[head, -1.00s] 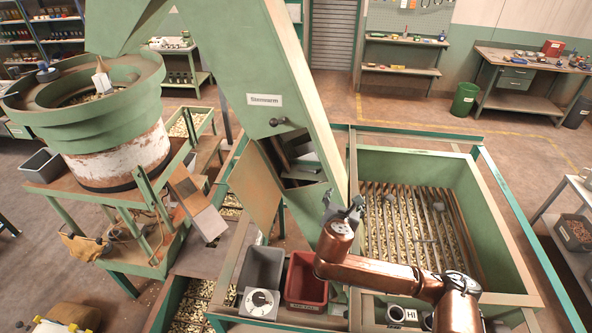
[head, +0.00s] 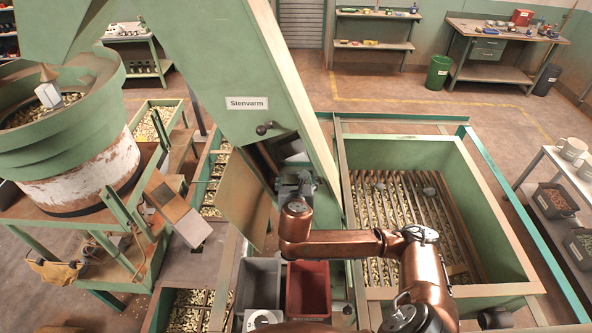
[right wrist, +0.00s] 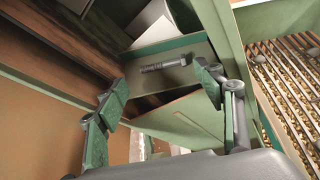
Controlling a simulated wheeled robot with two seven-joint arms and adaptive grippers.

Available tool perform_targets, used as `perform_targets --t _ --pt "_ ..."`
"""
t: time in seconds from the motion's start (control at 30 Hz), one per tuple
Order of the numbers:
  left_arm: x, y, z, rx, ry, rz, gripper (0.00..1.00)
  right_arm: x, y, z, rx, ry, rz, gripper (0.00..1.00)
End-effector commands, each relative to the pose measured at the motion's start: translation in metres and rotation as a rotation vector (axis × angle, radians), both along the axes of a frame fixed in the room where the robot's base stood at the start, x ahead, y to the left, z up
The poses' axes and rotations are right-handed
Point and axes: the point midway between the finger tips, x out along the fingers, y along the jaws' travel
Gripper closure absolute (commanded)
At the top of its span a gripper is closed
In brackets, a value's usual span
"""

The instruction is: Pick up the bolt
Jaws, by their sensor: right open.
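A dark grey threaded bolt (right wrist: 166,65) lies on a narrow plate (right wrist: 192,50) inside the open housing, in the right wrist view. My right gripper (right wrist: 160,82) is open and empty. Its two fingers stand apart to the left and right, and the bolt shows just beyond the gap between their tips, not gripped. In the head view my right gripper (head: 297,184) is at the opening in the side of the sloping green housing marked Stenvarm (head: 220,100). There I cannot make out the bolt. My left gripper is not in view.
An open hatch panel (head: 243,200) hangs left of the opening. A grey bin (head: 258,282) and a red bin (head: 309,288) stand below my arm. The green hopper (head: 490,205) with a bar grate is at right. The housing's edges closely surround the opening.

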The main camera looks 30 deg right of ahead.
Motion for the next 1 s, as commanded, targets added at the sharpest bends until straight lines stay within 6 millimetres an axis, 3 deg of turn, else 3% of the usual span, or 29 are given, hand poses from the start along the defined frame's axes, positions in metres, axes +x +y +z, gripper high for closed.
perform_targets --t 0.1,0.27,0.57,0.7,1.0 --pt "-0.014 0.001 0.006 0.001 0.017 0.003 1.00 0.008 -0.009 -0.002 -0.001 0.001 -0.008 0.38" --pt "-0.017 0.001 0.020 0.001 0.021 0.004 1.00 0.029 -0.020 -0.008 0.000 0.002 -0.009 0.38" --pt "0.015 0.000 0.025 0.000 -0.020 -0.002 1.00 0.045 -0.028 -0.020 0.001 -0.001 -0.004 0.38" --pt "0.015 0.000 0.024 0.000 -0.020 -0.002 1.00 0.046 -0.027 -0.020 0.002 -0.001 -0.003 0.38" --pt "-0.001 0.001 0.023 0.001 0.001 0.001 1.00 0.046 -0.026 -0.020 0.001 0.000 -0.003 0.58"
